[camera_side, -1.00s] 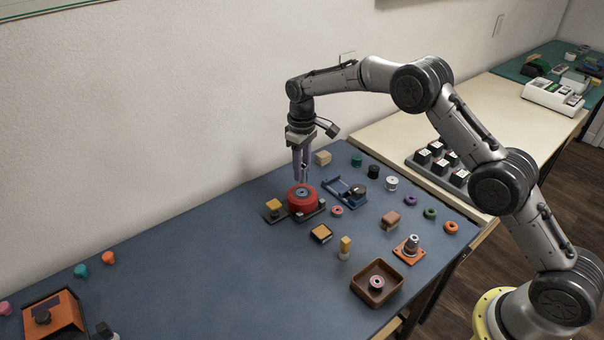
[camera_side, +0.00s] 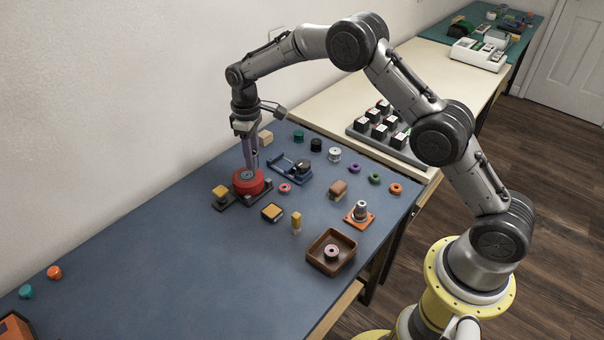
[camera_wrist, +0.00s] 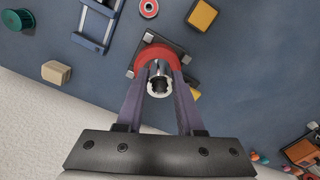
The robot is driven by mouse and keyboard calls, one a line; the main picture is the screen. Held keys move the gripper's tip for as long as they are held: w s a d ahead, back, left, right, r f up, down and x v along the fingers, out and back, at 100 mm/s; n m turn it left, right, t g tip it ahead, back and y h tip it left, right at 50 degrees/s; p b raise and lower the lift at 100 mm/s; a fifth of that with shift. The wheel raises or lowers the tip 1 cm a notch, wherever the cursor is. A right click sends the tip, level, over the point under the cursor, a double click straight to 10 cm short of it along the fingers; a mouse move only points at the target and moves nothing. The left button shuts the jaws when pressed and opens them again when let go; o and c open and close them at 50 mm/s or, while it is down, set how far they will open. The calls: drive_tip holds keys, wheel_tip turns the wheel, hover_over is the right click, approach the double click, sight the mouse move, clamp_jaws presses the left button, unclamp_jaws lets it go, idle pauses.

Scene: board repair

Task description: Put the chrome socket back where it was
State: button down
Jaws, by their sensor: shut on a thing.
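The chrome socket (camera_wrist: 158,82) is a short shiny tube with a toothed open end. In the wrist view it sits between the two purple-grey fingers of my gripper (camera_wrist: 159,92), which is shut on it. A red round part (camera_wrist: 158,52) shows just beyond the socket. In the side view my gripper (camera_side: 251,162) points down at this red part (camera_side: 254,188), close over its dark centre. The fingers mostly hide the socket there, and I cannot tell whether it touches the red part.
A blue frame (camera_side: 284,170), a yellow-topped block (camera_side: 272,212), an orange plate with a grey stack (camera_side: 360,213) and a brown tray (camera_side: 317,260) lie to the right. The mat's left is mostly clear.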

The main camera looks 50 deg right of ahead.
drive_tip(key=s+d+r, duration=0.1)
drive_tip(key=s+d, duration=0.2)
drive_tip(key=s, duration=0.5)
drive_tip(key=s+d+r+m, duration=0.1)
drive_tip(key=s+d, duration=0.3)
drive_tip(key=s, duration=0.4)
drive_tip(key=s+d+r, duration=0.1)
drive_tip(key=s+d, duration=0.2)
drive_tip(key=s, duration=0.5)
drive_tip(key=w+d+f, duration=0.1)
drive_tip(key=w+f, duration=0.1)
drive_tip(key=w, duration=0.2)
drive_tip(key=w+d+f, duration=0.1)
drive_tip(key=w+f, duration=0.2)
drive_tip(key=w, duration=0.1)
drive_tip(key=w+d+f, duration=0.1)
drive_tip(key=w+f, duration=0.2)
drive_tip(key=w, duration=0.1)
drive_tip(key=shift+w+d, duration=0.2)
drive_tip(key=shift+d, duration=0.05)
drive_tip(key=shift+w+d+f, duration=0.1)
drive_tip(key=shift+w+f, duration=0.35)
drive_tip(key=shift+f, duration=0.1)
drive_tip(key=shift+w+f, duration=0.1)
drive_tip(key=shift+f, duration=1.5)
drive_tip(key=shift+f, duration=0.2)
drive_tip(key=c, duration=0.5)
unclamp_jaws()
drive_tip(key=shift+c, duration=0.2)
